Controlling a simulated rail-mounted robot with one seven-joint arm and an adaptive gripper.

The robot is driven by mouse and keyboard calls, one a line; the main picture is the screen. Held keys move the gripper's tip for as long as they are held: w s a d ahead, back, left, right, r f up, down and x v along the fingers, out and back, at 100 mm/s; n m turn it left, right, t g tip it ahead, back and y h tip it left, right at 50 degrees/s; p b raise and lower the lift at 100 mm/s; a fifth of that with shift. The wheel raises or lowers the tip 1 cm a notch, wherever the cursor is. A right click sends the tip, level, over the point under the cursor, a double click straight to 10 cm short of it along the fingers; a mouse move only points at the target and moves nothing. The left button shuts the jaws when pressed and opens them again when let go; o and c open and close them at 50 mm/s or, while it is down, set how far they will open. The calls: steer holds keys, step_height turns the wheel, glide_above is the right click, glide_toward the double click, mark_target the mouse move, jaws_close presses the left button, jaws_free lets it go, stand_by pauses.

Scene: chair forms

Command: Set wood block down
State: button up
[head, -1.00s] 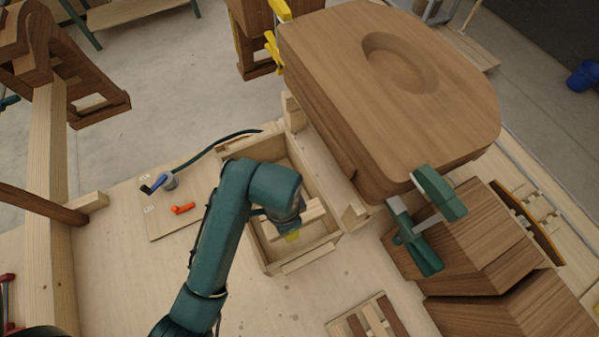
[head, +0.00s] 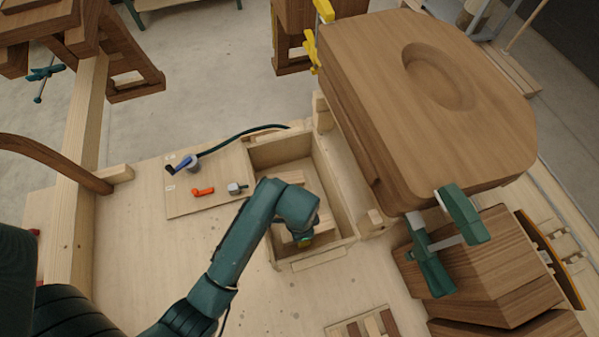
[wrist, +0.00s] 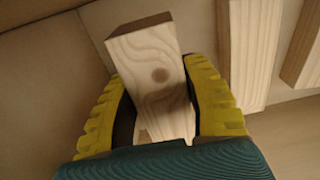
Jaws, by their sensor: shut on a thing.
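The wood block (wrist: 155,75) is pale, with visible grain and a dark knot, and sits between the yellow ribbed fingers of my gripper (wrist: 165,105) in the wrist view. My gripper (head: 305,242) is shut on it, inside the open wooden box (head: 338,190) in the head view. The wrist and arm hide most of the block there. Whether the block touches the box floor cannot be told.
Other pale wood pieces (wrist: 250,50) lie right of the held block. A board with an orange tool (head: 203,191) and a blue-handled tool (head: 185,164) is left of the box. A large clamped wooden seat form (head: 430,110) stands close on the right.

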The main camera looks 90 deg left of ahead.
steer(key=shift+f, duration=0.6)
steer(key=o, duration=1)
steer(key=shift+d, duration=0.1)
steer(key=shift+o, duration=0.8)
steer(key=shift+s+f, duration=0.1)
steer(key=shift+f, duration=0.1)
step_height(320, 180, up, 14)
steer(key=shift+f, duration=0.15)
